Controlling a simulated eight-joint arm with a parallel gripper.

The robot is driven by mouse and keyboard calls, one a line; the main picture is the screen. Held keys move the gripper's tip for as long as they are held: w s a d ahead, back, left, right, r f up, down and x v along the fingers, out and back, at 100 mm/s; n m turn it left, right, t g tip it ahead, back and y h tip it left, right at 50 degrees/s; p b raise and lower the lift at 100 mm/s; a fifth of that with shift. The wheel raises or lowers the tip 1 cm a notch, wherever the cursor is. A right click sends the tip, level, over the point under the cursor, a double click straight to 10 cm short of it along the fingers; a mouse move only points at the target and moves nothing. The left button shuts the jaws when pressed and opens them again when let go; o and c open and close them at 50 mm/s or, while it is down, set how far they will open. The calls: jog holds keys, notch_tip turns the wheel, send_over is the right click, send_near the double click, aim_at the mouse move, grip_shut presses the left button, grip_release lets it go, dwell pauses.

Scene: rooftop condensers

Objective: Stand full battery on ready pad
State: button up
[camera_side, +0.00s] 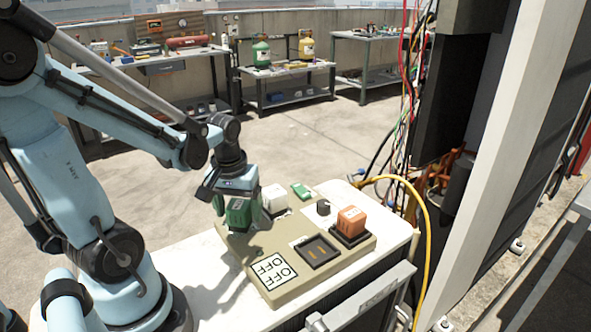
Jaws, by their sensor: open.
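My gripper (237,206) points down over the left part of a tan board (245,262), with its jaws open. A green battery-like block (238,216) is between or just behind the fingers; whether they touch it is unclear, and its base is hard to see. A white block (273,197) stands just right of my gripper on a dark base. An orange block (351,221) stands upright in a black holder (352,239) on the right. A shallow black tray-like pad (317,251) in front is empty, with orange marks inside. I cannot tell which is the ready pad.
A black knob (323,207) and a small green piece (301,190) are at the board's back. A yellow cable (424,215) arcs past the right edge of the white-topped cabinet (211,277), beside hanging wires.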

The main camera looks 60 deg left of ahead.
aim_at(236, 209)
notch_tip(236, 209, up, 12)
jog(key=s+d, duration=0.1)
jog(key=w+d+f+m+t, duration=0.2)
jog(key=d+m+t, duration=0.1)
jog(key=d+m, duration=0.1)
jog(key=w+d+f+m+t+h, duration=0.1)
jog(key=w+d+m+t, duration=0.2)
jog(key=d+m, duration=0.2)
jog(key=shift+w+d+f, duration=0.25)
jog(key=shift+d+f, duration=0.15)
jog(key=shift+d, duration=0.75)
